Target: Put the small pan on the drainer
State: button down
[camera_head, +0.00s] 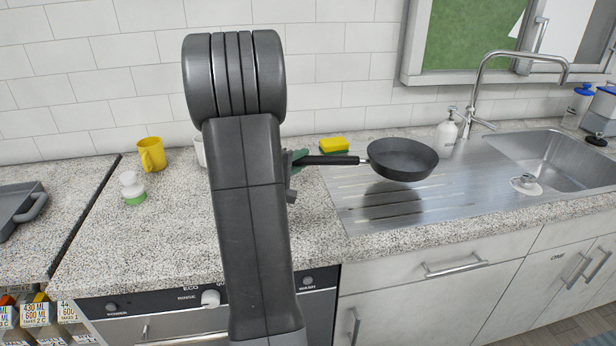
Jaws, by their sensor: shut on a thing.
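The small pan (401,157) is dark, with a black handle (333,160) pointing left. It is in the air above the ribbed metal drainer (351,205), level, with its shadow on the drainer below it. My gripper (298,163) is mostly hidden behind my arm, at the far end of the handle. It is shut on the pan's handle; the fingertips themselves barely show.
A yellow and green sponge (334,146) lies behind the handle. A soap bottle (446,131) and tap (484,92) stand behind the drainer, with the sink (555,158) to the right. A yellow mug (151,154) and a white-green item (132,189) stand left.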

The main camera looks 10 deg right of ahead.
jog(key=shift+f, duration=2.7)
jog(key=c, duration=1.2)
grip_release()
jog(key=shift+s+a, duration=0.1)
jog(key=shift+s, duration=0.05)
jog(key=b+v, duration=0.1)
jog(key=v, duration=1)
jog(key=shift+s+a+b, duration=0.3)
jog(key=shift+w+d, duration=0.1)
jog(key=shift+d, duration=0.05)
